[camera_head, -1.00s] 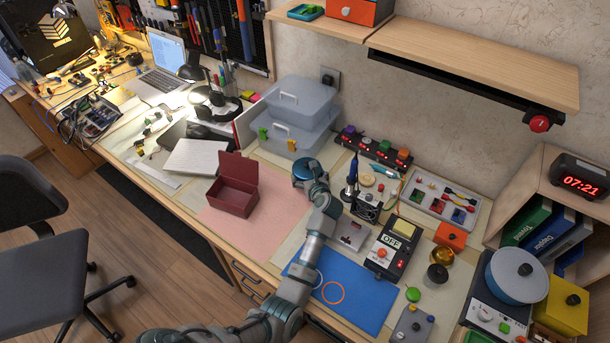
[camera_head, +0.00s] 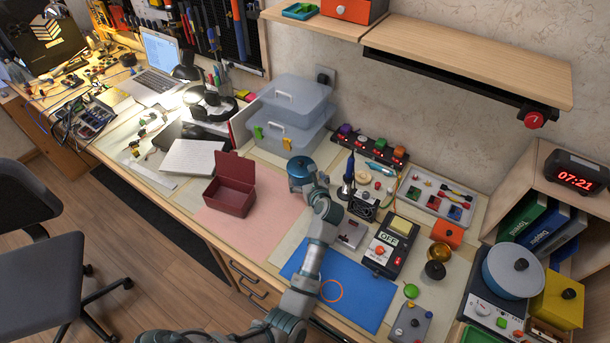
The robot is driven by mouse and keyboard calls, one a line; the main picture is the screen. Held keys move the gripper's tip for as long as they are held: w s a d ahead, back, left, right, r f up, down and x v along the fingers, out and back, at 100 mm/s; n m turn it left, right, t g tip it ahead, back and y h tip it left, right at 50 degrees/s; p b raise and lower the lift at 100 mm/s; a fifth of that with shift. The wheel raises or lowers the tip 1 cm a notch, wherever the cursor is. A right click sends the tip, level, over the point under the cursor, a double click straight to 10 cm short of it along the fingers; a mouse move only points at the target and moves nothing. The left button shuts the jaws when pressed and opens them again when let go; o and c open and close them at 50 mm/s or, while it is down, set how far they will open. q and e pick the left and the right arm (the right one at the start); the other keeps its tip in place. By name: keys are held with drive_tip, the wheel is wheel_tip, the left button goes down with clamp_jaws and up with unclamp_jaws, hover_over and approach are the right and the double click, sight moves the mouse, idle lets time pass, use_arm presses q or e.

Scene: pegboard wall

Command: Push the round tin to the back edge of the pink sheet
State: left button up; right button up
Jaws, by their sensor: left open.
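The round tin (camera_head: 301,169) is blue with a darker lid. It stands at the back right of the pink sheet (camera_head: 262,222), by its back right corner; my gripper hides part of its right side. My left gripper (camera_head: 318,187) is open at the tin's near right side, with its fingers close to it. I cannot tell whether they touch it. My left arm reaches up from the bottom across the blue mat. My right gripper is not in view.
A dark red open box (camera_head: 231,190) stands on the pink sheet, left of the tin. Clear storage boxes (camera_head: 292,118) stand behind the tin. A soldering iron in its stand (camera_head: 349,178) is close on the right. The front of the sheet is bare.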

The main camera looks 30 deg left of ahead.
use_arm(q)
drive_tip(key=shift+s+d+r, duration=0.25)
drive_tip(key=shift+s+d, duration=0.05)
drive_tip(key=shift+s, duration=0.25)
drive_tip(key=shift+s+d+r, duration=0.2)
drive_tip(key=shift+s+d, duration=0.05)
drive_tip(key=shift+s, duration=0.25)
drive_tip(key=shift+s+d+r, duration=0.1)
drive_tip(key=shift+d, duration=0.15)
drive_tip(key=shift+d, duration=0.2)
drive_tip(key=shift+a, duration=0.1)
